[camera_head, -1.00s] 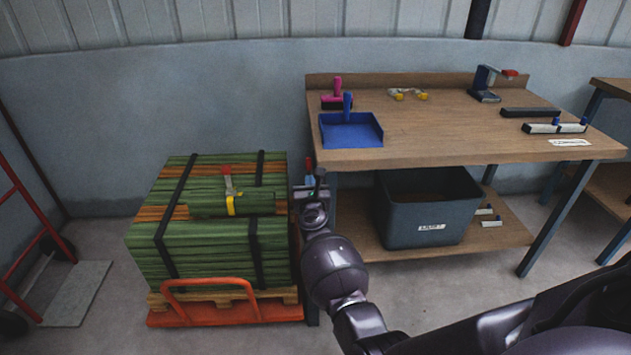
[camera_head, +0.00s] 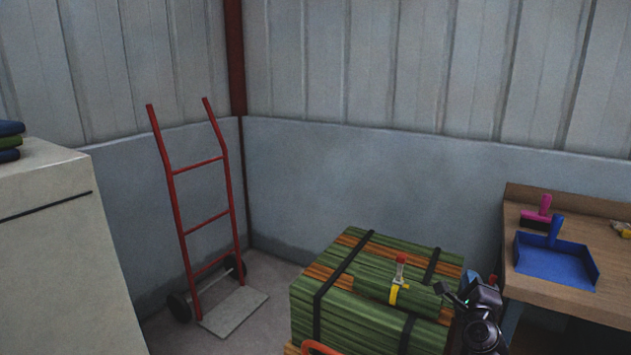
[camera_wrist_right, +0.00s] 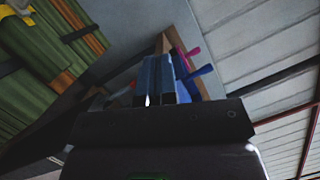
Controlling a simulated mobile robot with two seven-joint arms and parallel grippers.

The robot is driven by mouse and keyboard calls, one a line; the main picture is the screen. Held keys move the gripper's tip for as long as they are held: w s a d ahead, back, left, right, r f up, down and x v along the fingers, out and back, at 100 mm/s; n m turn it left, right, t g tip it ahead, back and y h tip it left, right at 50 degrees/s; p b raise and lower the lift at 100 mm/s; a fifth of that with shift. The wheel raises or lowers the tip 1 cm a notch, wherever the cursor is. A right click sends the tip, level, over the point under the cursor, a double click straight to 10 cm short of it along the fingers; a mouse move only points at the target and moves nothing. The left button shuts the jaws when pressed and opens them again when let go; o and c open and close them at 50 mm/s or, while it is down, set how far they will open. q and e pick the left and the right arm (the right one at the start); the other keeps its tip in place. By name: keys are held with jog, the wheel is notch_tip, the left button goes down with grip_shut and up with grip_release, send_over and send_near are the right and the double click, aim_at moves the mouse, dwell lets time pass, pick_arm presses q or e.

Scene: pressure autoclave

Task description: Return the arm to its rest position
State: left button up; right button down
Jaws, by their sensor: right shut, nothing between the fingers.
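My right gripper (camera_head: 472,292) shows at the lower right of the head view, between the stack of green boards and the workbench. In the right wrist view my right gripper's fingers (camera_wrist_right: 156,80) are together with nothing between them. The rest of my right arm is mostly cut off by the bottom edge of the head view. My left gripper is in neither view.
The strapped stack of green boards (camera_head: 375,315) is close beside my right gripper. The workbench (camera_head: 590,312) with a blue dustpan (camera_head: 555,262) and pink brush (camera_head: 540,212) is to the right. A red hand truck (camera_head: 187,225) and pale cabinet (camera_head: 55,270) stand left.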

jog(key=s+a+f+n+g+y+p, duration=0.1)
jog(key=s+a+n+y+p, duration=0.2)
jog(key=s+n, duration=0.7)
jog(key=s+a+f+n+g+y+p, duration=0.15)
jog(key=s+a+n, duration=0.25)
jog(key=s+n, duration=0.55)
pick_arm(q)
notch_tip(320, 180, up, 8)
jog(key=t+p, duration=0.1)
jog(key=p, duration=0.3)
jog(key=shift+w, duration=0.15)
pick_arm(e)
jog(key=s+a+f+n+g, duration=0.1)
jog(key=s+f+n+g, duration=0.1)
jog(key=s, duration=1.3)
jog(key=s+a+f+n+g, duration=0.1)
jog(key=s+f+n+g, duration=0.2)
jog(key=s+f, duration=0.4)
jog(key=s+n, duration=0.1)
jog(key=s, duration=0.6)
jog(key=shift+s+n, duration=0.35)
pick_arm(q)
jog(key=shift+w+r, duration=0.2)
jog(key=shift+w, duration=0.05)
pick_arm(e)
jog(key=shift+a+g+y, duration=0.15)
jog(key=shift+g+y, duration=0.1)
